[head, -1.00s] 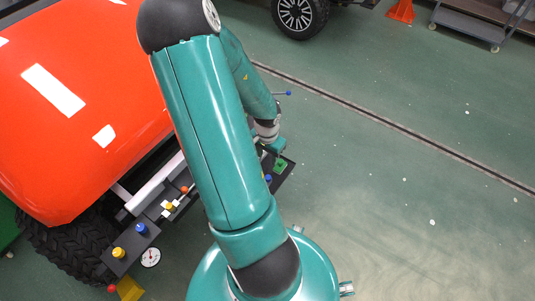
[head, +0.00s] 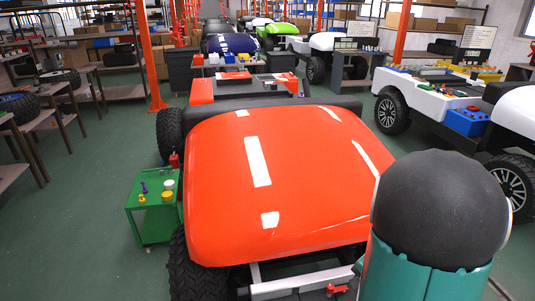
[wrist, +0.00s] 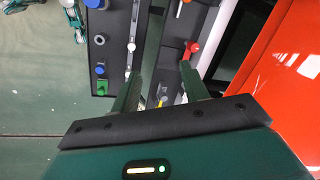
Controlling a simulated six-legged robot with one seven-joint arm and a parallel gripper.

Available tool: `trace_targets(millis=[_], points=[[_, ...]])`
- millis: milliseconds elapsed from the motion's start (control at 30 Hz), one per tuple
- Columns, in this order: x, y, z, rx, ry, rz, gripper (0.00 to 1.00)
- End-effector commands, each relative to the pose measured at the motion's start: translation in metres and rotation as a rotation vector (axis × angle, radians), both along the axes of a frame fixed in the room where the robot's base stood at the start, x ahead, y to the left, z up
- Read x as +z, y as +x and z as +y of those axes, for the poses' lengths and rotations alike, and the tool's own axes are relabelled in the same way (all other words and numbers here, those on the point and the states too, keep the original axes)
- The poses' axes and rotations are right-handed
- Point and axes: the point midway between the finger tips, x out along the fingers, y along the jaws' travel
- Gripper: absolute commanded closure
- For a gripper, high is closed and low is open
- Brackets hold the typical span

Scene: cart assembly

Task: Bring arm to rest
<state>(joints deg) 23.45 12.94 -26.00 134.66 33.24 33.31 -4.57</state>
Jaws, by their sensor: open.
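My gripper (wrist: 160,92) shows in the wrist view, its two dark green fingers spread apart with nothing between them. A red handle (wrist: 190,48) and a pale bar lie past the fingertips; I cannot tell how far. In the head view my arm's dark joint and teal link stand at the lower right, and my gripper is out of sight there.
The orange cart (head: 255,180) fills the middle of the head view. A green trolley (head: 155,215) with small parts stands to its left. A white cart (head: 440,105) stands at the right. Shelves and workbenches line the back. Green floor is open at the left.

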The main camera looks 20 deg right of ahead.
Motion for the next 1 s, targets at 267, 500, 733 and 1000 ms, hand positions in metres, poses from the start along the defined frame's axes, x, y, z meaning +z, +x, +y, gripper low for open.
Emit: trace_targets(millis=[267,500,733,1000], points=[[0.093,0.043,0.1,0.413,-0.058,-0.136,0.55],[0.16,0.036,0.178,0.745,-0.175,-0.212,0.55],[0.212,0.005,0.235,1.02,-0.349,-0.267,0.55],[0.238,-0.022,0.26,1.166,-0.494,-0.289,0.55]])
